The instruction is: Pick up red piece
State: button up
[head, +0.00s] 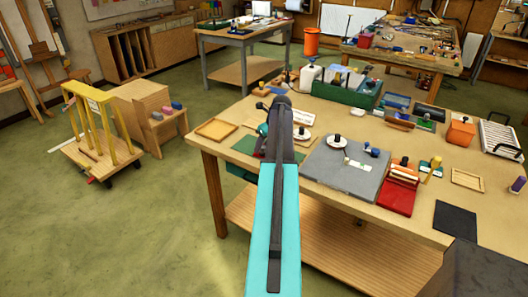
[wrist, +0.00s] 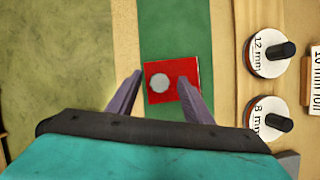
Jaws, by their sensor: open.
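The red piece (wrist: 185,70) shows in the wrist view as a red square with a pale round spot on it. It lies on a green mat (wrist: 176,30) on the wooden bench. My gripper (wrist: 160,82) is open, its two fingers apart over the mat. The right fingertip overlaps the red piece's lower edge in the picture, and the left fingertip is just left of it. I cannot tell the height between them.
Two round knobbed pieces, marked 12 mm (wrist: 268,52) and 8 mm (wrist: 268,118), stand right of the mat. A wooden tray (head: 216,129) lies to the left. A grey board (head: 345,170) and a red block (head: 399,196) are right of my arm. Green floor lies beyond the bench's left edge.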

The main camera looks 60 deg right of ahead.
dwell(0.4)
jog(key=c, duration=1.1)
jog(key=shift+r, duration=0.15)
jog(key=shift+r+b, duration=0.9)
jog(key=shift+r, duration=0.5)
jog(key=shift+s+a+r, duration=0.1)
jog(key=shift+r, duration=0.1)
jog(key=s+a+b, duration=0.1)
jog(key=s+a, duration=0.2)
jog(key=s+a+r+b, duration=0.1)
jog(key=s+a+b, duration=0.1)
jog(key=s+a, duration=0.2)
jog(key=s+a+b, duration=0.1)
jog(key=s+a, duration=0.2)
jog(key=a, duration=0.1)
jog(key=shift+s+a+r+b, duration=0.15)
jog(key=shift+s+r+b, duration=0.15)
jog(key=shift+s, duration=0.1)
